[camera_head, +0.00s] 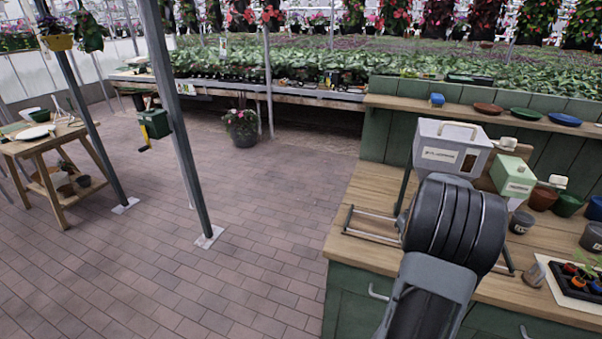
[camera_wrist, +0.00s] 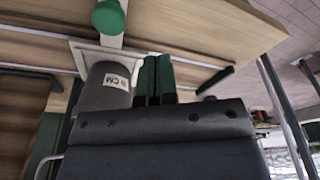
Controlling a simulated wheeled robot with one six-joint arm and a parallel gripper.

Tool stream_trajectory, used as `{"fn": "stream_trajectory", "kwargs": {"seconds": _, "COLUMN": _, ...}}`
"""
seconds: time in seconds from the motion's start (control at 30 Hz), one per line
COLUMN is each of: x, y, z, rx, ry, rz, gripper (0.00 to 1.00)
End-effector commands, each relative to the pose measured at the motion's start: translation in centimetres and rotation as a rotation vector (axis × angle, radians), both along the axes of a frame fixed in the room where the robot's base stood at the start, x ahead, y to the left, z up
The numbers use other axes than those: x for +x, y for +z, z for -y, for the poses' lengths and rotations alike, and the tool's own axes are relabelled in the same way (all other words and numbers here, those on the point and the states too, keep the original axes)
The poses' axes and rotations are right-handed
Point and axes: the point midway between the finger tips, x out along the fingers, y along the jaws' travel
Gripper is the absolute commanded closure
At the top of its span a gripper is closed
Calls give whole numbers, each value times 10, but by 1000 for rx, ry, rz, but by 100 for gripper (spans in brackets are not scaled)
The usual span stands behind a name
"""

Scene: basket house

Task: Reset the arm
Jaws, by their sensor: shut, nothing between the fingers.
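My gripper (camera_wrist: 156,76) shows in the wrist view as two dark green fingers pressed together, with nothing between them. In the head view my dark arm stands over the wooden workbench (camera_head: 375,190) and hides the gripper. In the wrist view a grey labelled cup (camera_wrist: 106,86) is just left of the fingers. I cannot tell whether they touch it.
A light grey labelled bin (camera_head: 437,134) and a green box (camera_head: 513,178) stand close behind my arm. Several pots and a seedling tray (camera_head: 566,282) lie to the right. Metal rails (camera_head: 372,238) lie left of the arm. The brick floor (camera_head: 200,285) is clear.

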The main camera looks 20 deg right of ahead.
Motion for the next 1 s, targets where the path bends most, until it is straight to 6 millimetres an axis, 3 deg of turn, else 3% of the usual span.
{"fn": "stream_trajectory", "kwargs": {"seconds": 0.27, "x": -2, "y": -2, "z": -2, "rx": 24, "ry": -90, "rz": -5, "gripper": 100}}
{"fn": "stream_trajectory", "kwargs": {"seconds": 0.37, "x": -17, "y": -14, "z": -17, "rx": 79, "ry": -198, "rz": -51, "gripper": 100}}
{"fn": "stream_trajectory", "kwargs": {"seconds": 0.47, "x": -24, "y": -4, "z": -55, "rx": 101, "ry": -276, "rz": -82, "gripper": 100}}
{"fn": "stream_trajectory", "kwargs": {"seconds": 0.67, "x": -24, "y": 30, "z": -153, "rx": 76, "ry": -262, "rz": -91, "gripper": 100}}
{"fn": "stream_trajectory", "kwargs": {"seconds": 0.8, "x": -35, "y": 52, "z": -228, "rx": 37, "ry": -165, "rz": -55, "gripper": 100}}
{"fn": "stream_trajectory", "kwargs": {"seconds": 1.0, "x": -56, "y": 75, "z": -303, "rx": -9, "ry": 53, "rz": 41, "gripper": 100}}
